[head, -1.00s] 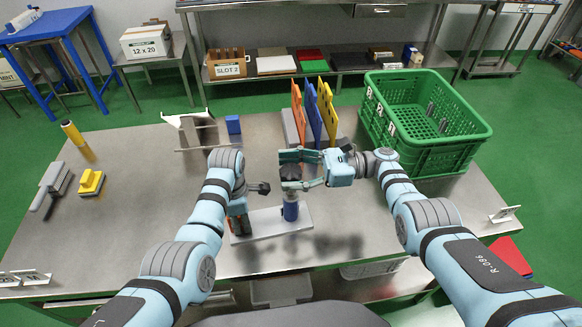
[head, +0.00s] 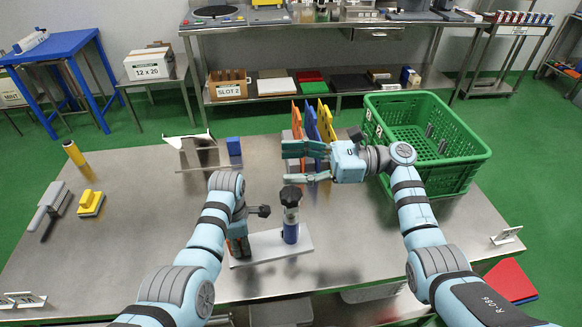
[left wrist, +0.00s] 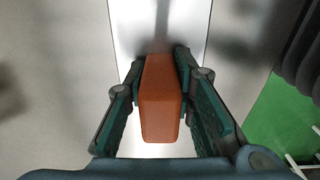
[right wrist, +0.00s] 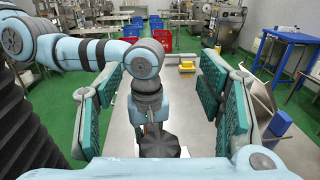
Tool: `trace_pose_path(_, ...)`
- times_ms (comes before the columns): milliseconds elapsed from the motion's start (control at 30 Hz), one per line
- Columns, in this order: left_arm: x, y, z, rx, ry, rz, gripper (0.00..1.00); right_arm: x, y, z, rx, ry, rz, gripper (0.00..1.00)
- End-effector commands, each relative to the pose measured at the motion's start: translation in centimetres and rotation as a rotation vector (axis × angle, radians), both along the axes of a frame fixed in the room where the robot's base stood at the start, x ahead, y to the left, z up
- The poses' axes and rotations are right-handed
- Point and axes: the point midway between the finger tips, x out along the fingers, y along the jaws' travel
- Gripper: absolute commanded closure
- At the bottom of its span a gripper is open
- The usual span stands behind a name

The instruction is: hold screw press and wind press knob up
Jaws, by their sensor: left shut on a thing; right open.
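The screw press stands near the table's front middle, on a pale flat base (head: 300,246). My right gripper (head: 303,164) is open and empty, above and behind the knob in the head view. In the right wrist view the dark knob (right wrist: 158,141) shows low, between the spread fingers, apart from them.
Behind my right gripper stand orange, blue and yellow boards (head: 326,122). A green crate (head: 470,170) is at the back right. A blue block (head: 234,146) is at the back.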

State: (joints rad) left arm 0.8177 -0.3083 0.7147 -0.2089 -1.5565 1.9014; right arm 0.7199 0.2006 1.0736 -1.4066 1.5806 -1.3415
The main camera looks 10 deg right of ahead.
Motion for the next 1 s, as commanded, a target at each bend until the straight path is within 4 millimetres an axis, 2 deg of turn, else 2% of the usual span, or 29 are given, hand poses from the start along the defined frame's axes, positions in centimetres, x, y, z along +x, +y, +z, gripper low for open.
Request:
trace_pose_path(133, -0.1, 0.0, -0.1, 0.000, 0.002, 0.000, 1.00, -1.2, -3.8, -4.6, 0.008, 0.006, -0.198, 0.38)
trace_pose_path(200, -0.1, 0.0, -0.2, 0.000, 0.002, 0.000, 1.00, -2.5, -5.9, -6.6, 0.005, 0.001, -0.305, 0.38)
trace_pose_path(300, -0.1, 0.0, -0.2, 0.001, 0.002, 0.000, 1.00, -4.7, -7.9, -8.4, -0.002, 0.000, -0.418, 0.38)
trace_pose_path(433, -0.1, 0.0, -0.1, 0.001, 0.003, 0.000, 1.00, -6.3, -8.9, -9.1, -0.007, 0.002, -0.490, 0.38)
trace_pose_path(567, -0.1, 0.0, -0.1, 0.001, 0.002, -0.001, 1.00, -5.5, -7.6, -9.1, -0.001, 0.000, -0.502, 0.38)
trace_pose_path(800, 0.0, 0.0, -0.1, 0.000, 0.001, 0.000, 1.00, -2.0, -2.4, -9.0, -0.001, 0.003, -0.500, 0.38)
trace_pose_path(1000, 0.0, 0.0, -0.1, 0.000, 0.000, 0.000, 1.00, -0.2, 0.4, -9.1, -0.005, 0.005, -0.499, 0.38)
